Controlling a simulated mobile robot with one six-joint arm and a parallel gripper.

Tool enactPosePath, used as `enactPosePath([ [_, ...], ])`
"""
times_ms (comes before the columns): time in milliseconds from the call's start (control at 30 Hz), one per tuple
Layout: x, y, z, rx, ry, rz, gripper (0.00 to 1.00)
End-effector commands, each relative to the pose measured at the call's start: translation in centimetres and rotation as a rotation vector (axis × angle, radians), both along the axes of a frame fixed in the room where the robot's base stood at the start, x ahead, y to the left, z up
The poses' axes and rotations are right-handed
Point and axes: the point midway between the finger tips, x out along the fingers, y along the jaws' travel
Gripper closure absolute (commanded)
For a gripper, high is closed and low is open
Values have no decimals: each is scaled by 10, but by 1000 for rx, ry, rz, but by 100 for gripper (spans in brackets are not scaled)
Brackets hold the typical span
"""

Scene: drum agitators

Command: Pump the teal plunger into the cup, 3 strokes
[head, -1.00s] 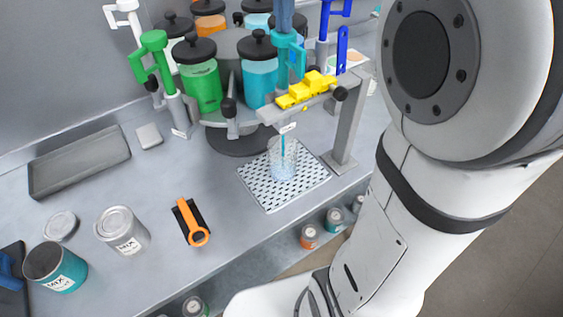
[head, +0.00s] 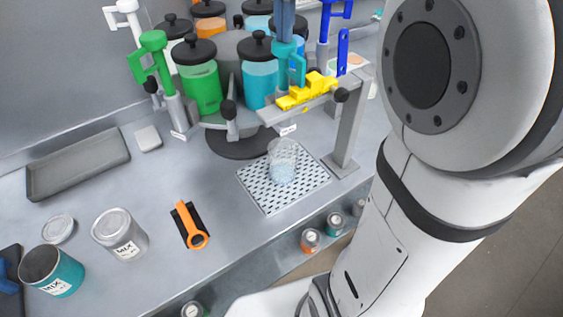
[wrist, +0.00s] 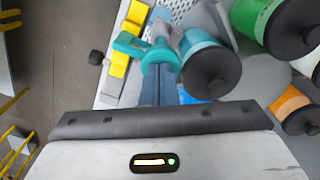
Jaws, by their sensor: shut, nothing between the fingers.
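The teal plunger (head: 284,50), with its side handle, stands low in front of the teal jar (head: 260,82). In the wrist view the plunger's teal head (wrist: 160,56) is right at my fingertips. My gripper (head: 286,37) is shut and empty, pointing down on top of the plunger head, apparently touching it; its shut fingers also show in the wrist view (wrist: 158,74). The clear cup (head: 283,160) stands upright on the perforated drip tray (head: 262,192) with some pale blue content low in it. No stream shows above the cup.
A yellow stepped piece (head: 306,92) sits on the bracket arm beside the plunger. Green (head: 155,58), white (head: 128,12) and blue (head: 341,45) plungers stand around the drum.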

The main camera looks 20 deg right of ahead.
Motion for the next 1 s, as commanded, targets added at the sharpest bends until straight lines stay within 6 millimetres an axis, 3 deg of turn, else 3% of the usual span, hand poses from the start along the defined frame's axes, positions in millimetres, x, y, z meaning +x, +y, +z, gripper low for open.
enactPosePath([
  [500,0,0,39,0,1,-1,100],
  [1000,0,0,40,0,0,-1,100],
])
